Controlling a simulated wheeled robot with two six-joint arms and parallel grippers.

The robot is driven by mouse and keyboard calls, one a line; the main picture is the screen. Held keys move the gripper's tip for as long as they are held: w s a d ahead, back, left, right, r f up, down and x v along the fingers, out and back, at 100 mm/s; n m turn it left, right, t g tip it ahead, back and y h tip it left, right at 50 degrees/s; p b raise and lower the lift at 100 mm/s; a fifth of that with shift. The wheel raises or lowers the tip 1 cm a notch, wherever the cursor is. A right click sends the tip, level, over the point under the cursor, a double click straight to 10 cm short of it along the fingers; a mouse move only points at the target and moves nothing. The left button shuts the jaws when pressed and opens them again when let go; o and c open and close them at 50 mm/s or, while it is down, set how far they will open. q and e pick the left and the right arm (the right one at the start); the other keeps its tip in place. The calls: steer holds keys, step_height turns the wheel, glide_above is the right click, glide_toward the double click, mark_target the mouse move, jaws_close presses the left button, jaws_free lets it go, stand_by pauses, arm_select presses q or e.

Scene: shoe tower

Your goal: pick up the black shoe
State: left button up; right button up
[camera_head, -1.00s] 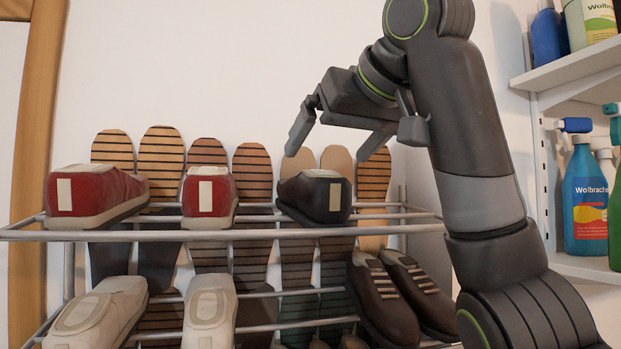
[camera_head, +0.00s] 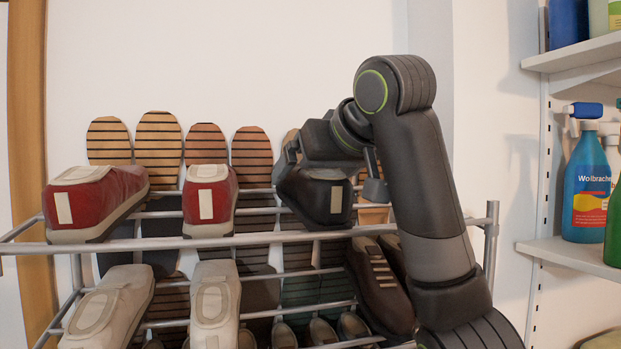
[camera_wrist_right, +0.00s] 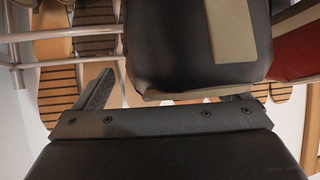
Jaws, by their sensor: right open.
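The black shoe (camera_head: 318,196) with a beige heel strip sits on the right part of the top rack rail, heel towards me. In the right wrist view the black shoe (camera_wrist_right: 190,45) fills the upper middle, very close. In the right wrist view my right gripper (camera_wrist_right: 165,100) shows one finger clear to the left of the shoe; the other is mostly hidden by the shoe. I cannot tell whether the fingers touch it. My left gripper is not in view.
Two red shoes (camera_head: 95,203) stand left on the same rail (camera_head: 150,243). Beige shoes (camera_head: 213,300) and brown shoes (camera_head: 378,285) are on the lower tier. Striped soles (camera_head: 158,140) stand behind. A shelf (camera_head: 570,253) with bottles is at the right.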

steer(key=shift+s, duration=0.1)
steer(key=shift+c, duration=0.2)
steer(key=c, duration=1.2)
